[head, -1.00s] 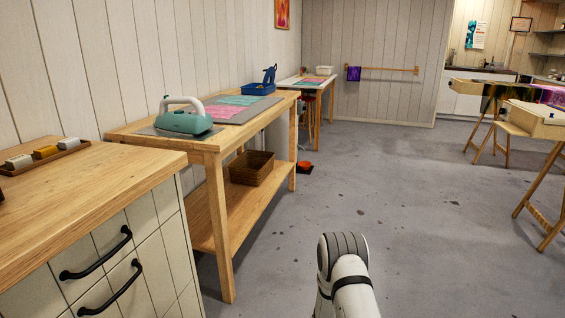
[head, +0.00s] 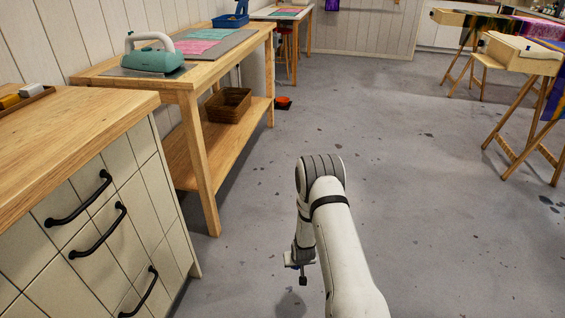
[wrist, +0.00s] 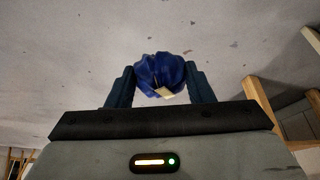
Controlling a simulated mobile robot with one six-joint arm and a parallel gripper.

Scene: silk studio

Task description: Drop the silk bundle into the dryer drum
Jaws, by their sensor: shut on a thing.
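In the wrist view a blue silk bundle (wrist: 160,74) with a small pale tag sits between the two dark fingers of my gripper (wrist: 161,82). In the head view my arm reaches out low over the floor, and the end of my gripper (head: 302,272) hangs below the elbow, partly visible; the bundle cannot be made out there. No dryer drum can be made out in either view.
A wooden cabinet (head: 90,135) with black handles stands at left. Behind it is a wooden workbench (head: 180,85) with a teal press (head: 153,60) on top and a wicker basket (head: 228,104) on its shelf. Trestle tables (head: 500,50) stand at right. The grey floor (head: 400,150) between is open.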

